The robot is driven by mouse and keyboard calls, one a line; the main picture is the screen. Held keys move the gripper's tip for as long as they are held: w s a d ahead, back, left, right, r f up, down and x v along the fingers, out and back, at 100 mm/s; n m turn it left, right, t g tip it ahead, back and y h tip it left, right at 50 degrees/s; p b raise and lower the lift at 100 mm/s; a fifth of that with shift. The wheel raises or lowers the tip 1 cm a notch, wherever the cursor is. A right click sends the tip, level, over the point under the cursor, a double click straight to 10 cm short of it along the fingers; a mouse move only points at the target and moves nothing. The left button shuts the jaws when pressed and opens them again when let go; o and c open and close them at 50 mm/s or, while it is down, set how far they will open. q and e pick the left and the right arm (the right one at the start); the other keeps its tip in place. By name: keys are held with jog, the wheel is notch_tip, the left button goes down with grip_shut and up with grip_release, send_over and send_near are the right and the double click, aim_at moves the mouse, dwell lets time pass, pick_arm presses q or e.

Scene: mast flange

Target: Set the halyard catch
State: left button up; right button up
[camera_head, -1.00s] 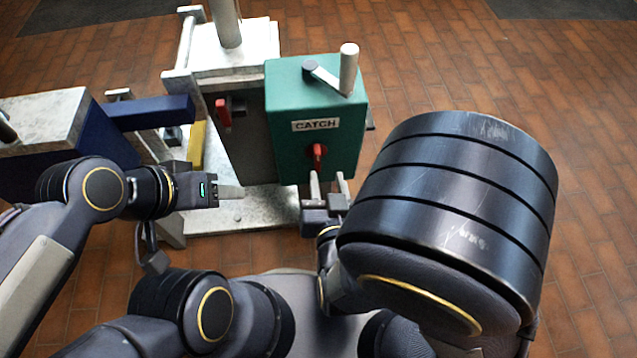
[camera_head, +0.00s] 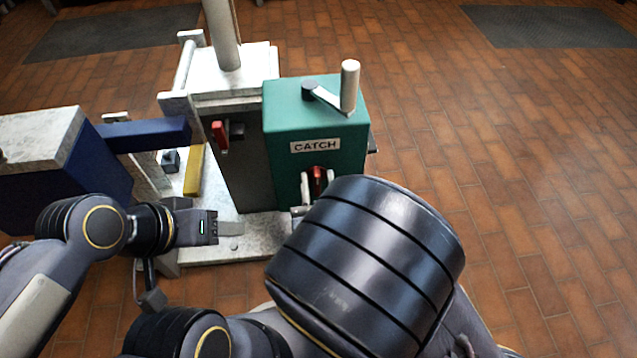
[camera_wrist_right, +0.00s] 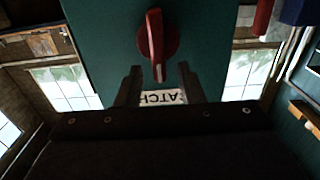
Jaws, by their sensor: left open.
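The red catch knob (camera_head: 318,180) is on the front of the green box (camera_head: 280,130), under a white CATCH label (camera_head: 315,146). In the right wrist view the red knob (camera_wrist_right: 157,45) points along the picture's height, and the label (camera_wrist_right: 163,97) is upside down. My right gripper (camera_head: 319,188) is open, one finger on each side of the knob; contact is not visible. The open fingers (camera_wrist_right: 160,80) show gaps to the knob in the wrist view. My right arm hides the box's lower right. My left gripper (camera_head: 230,235) is open and empty, low and left of the box.
A crank with a pale handle (camera_head: 349,86) tops the green box. A red lever (camera_head: 220,137) is on the dark panel left of it. A pale mast (camera_head: 222,35) rises behind. A blue bar (camera_head: 145,134) and yellow block (camera_head: 194,170) stand left. Floor at right is clear.

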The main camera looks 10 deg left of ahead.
jog(key=shift+c, duration=0.3)
grip_shut()
